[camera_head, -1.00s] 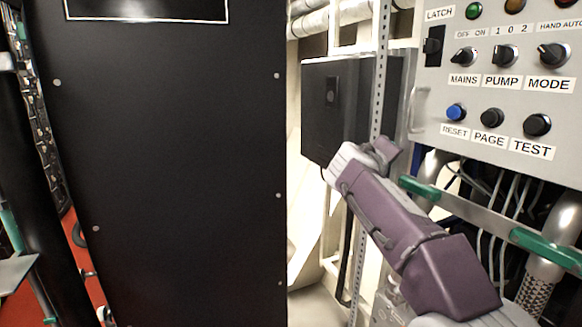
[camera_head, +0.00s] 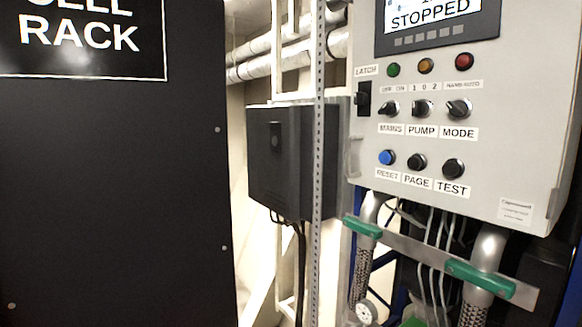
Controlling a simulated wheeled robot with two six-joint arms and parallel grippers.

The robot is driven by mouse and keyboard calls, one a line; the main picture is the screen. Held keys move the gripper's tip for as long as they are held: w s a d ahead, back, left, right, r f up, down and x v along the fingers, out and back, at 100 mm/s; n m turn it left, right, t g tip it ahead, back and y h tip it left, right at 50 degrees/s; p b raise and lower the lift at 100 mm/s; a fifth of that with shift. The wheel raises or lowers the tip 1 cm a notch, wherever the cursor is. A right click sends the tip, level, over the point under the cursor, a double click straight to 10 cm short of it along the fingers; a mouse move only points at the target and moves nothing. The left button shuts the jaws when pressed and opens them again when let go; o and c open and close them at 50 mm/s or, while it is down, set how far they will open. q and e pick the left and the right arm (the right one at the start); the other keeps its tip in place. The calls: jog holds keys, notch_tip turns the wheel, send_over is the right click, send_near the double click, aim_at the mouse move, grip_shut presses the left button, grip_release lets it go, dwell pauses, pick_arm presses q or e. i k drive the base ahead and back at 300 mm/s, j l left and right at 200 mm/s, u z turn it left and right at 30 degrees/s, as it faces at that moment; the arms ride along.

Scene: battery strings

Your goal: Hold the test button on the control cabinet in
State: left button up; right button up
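The control cabinet (camera_head: 520,130) is a light grey box at the right of the head view. Its black test button (camera_head: 453,169) is at the right end of the lower row, above the label TEST. Beside it are the black page button (camera_head: 416,163) and the blue reset button (camera_head: 387,158). The cabinet's display (camera_head: 436,18) reads STOPPED, with its upper part cut off. Neither of my grippers shows in this view, and nothing touches the test button.
A black panel (camera_head: 110,190) marked CELL RACK fills the left. A dark wall box (camera_head: 292,160) and a perforated upright (camera_head: 318,180) stand between it and the cabinet. Green-handled valves (camera_head: 480,279) and pipes sit below the cabinet.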

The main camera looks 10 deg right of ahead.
aim_at(450, 169)
jog(key=l+z, duration=0.15)
jog(key=z, duration=1.05)
